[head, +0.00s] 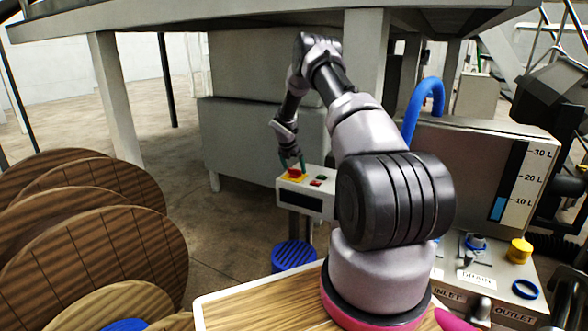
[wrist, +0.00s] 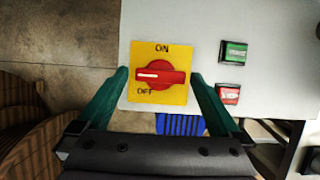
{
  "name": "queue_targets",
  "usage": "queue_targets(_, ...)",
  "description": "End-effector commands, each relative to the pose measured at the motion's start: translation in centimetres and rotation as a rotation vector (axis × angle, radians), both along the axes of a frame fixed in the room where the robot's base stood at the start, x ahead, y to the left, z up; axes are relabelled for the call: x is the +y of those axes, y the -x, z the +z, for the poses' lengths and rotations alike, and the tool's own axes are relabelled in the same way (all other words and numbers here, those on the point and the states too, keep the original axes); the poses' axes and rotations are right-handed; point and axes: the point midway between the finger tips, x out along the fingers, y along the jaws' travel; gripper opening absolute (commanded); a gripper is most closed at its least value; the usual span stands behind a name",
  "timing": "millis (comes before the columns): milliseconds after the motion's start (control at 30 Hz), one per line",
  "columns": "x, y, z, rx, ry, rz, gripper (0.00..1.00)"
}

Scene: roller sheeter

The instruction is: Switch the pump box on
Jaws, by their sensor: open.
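The pump box (head: 308,204) is a white box with a dark front panel, on a post under the platform; its top face (wrist: 265,75) fills the upper right of the wrist view. On it is a red rotary switch (wrist: 163,75) on a yellow plate (wrist: 180,52) marked ON at the top and OFF at the lower left. The knob's bar lies level, its white mark pointing left. My gripper (wrist: 160,74) is open, its green fingers on either side of the knob, with small gaps showing. In the head view my gripper (head: 292,162) is over the switch.
A green button (wrist: 234,52) and a red button (wrist: 227,94) sit right of the switch. Wooden reels (head: 95,250) stand at the left. A blue striped round thing (head: 293,256) is below the box. A tank (head: 480,165) with a litre scale stands right.

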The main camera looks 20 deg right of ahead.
Motion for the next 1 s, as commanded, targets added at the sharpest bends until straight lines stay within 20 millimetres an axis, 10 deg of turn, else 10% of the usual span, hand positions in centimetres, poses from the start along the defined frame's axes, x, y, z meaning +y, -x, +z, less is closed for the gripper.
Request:
queue_targets(367, -0.19, -0.14, -0.52, 0.000, 0.000, 0.000, 0.96)
queue_targets(567, -0.18, -0.13, -0.50, 0.000, 0.000, 0.000, 0.24)
queue_targets(1000, -0.10, -0.24, -0.49, 0.001, 0.002, -0.106, 0.24)
